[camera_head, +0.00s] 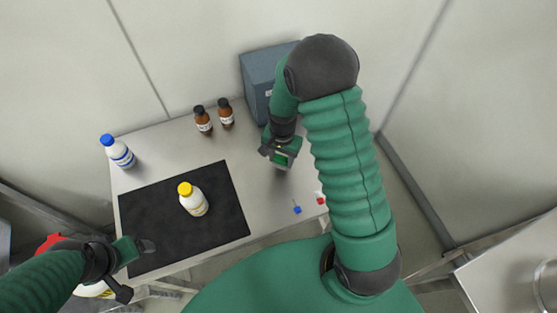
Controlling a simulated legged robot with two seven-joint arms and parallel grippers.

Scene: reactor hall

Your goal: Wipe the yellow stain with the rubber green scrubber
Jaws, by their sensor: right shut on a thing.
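My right gripper (280,158) is over the right part of the table, in front of the grey-blue box. It is shut on a small green thing (281,160), which looks like the green scrubber, mostly hidden by the gripper. I cannot tell whether the scrubber touches the table top. I cannot make out a yellow stain; the arm and gripper hide part of the table. My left gripper (146,247) is at the front left, over the edge of the black mat (150,222). Its jaw state is unclear.
A yellow-capped white bottle (193,200) stands on the mat. A blue-capped bottle (119,153) and two brown bottles (203,121) (226,113) stand behind. The grey-blue box (260,77) is at the back. Small blue (297,209) and red (320,199) items lie near the front right edge.

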